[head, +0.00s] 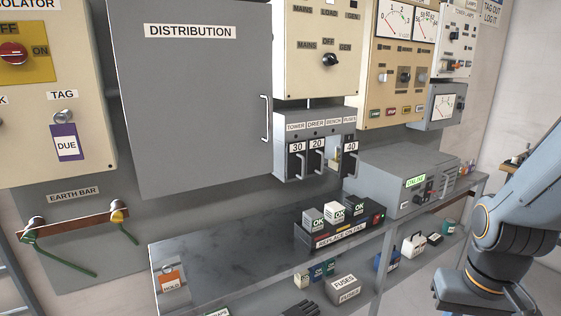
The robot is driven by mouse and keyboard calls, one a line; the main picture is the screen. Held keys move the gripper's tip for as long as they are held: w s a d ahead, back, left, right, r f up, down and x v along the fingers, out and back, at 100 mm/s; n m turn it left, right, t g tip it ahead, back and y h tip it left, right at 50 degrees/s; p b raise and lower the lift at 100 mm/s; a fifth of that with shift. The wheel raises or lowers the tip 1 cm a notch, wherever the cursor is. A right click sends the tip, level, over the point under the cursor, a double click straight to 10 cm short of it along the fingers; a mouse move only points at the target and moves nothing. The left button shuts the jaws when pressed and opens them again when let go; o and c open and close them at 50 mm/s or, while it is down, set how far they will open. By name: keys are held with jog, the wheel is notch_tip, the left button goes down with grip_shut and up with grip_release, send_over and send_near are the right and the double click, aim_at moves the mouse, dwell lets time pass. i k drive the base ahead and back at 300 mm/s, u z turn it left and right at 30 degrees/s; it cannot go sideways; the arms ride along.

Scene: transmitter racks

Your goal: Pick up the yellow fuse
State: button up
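No fuse that is clearly yellow stands out in the head view. The fuse unit (316,128) hangs under the mains switch panel, with dark handled carriers marked 30 (297,160), 20 (317,156) and 40 (350,157). A small pale-yellow patch (335,162) shows in the gap between 20 and 40; I cannot tell what it is. A grey box labelled FUSES (344,289) sits on the lower shelf, its contents not visible. My gripper (470,292) seems to be the dark block at the lower right, away from the fuse unit. Its fingers cannot be made out.
The grey bench (215,258) is mostly clear at left. A black tray (339,236) with several OK-marked blocks and a grey ONLINE unit (393,184) stand further right. The distribution cabinet (195,100) is shut. Small items crowd the lower shelf.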

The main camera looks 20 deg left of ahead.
aim_at(338, 148)
jog(key=u, duration=0.55)
jog(key=i, duration=0.45)
jog(key=z, duration=0.6)
jog(key=k, duration=1.25)
jog(key=z, duration=0.75)
jog(key=i, duration=2.15)
jog(key=u, duration=1.55)
jog(key=i, duration=0.65)
jog(key=u, duration=0.75)
